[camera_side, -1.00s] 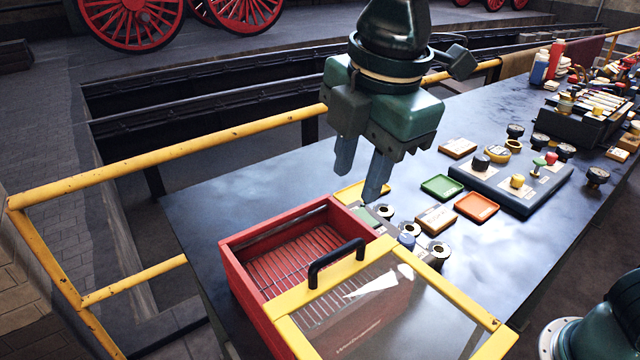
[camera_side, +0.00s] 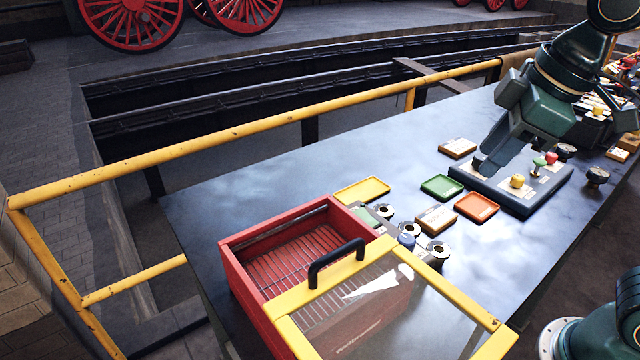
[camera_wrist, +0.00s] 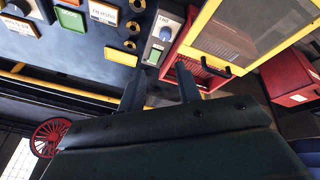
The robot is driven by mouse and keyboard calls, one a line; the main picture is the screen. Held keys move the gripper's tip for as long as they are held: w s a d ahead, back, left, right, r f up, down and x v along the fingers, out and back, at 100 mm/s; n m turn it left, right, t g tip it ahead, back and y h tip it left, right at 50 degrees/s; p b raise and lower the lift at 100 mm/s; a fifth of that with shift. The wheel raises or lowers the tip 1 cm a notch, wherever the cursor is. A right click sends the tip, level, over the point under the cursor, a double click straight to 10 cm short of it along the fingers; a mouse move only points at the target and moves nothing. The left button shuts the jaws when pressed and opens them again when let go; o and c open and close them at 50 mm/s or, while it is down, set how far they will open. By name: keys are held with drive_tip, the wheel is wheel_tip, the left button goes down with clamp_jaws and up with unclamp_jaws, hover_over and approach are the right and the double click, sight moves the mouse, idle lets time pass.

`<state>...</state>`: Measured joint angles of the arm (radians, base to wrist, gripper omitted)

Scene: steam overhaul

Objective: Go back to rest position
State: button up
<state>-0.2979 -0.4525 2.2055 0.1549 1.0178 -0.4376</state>
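My gripper (camera_side: 487,163) is at the right in the side view, over the dark blue control panel (camera_side: 530,195). Its fingers point down and to the left and hide part of the panel. In the wrist view my gripper (camera_wrist: 160,86) shows two fingers spread apart with nothing between them. It is well clear of the red box (camera_side: 245,285).
The red box has a wire rack inside and a yellow-framed glass lid (camera_side: 290,297) with a black handle. Yellow (camera_side: 362,190), green (camera_side: 441,187) and orange (camera_side: 477,206) trays lie on the dark table (camera_side: 250,190). A yellow railing (camera_side: 180,150) runs behind.

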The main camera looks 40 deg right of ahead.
drive_tip(key=s+d+f+m+t, duration=0.1)
drive_tip(key=s+d+f+m, duration=0.3)
drive_tip(key=s+d+m, duration=0.1)
drive_tip(key=shift+s+f+m, duration=0.2)
drive_tip(key=shift+s+m, duration=0.65)
drive_tip(key=shift+m, duration=0.05)
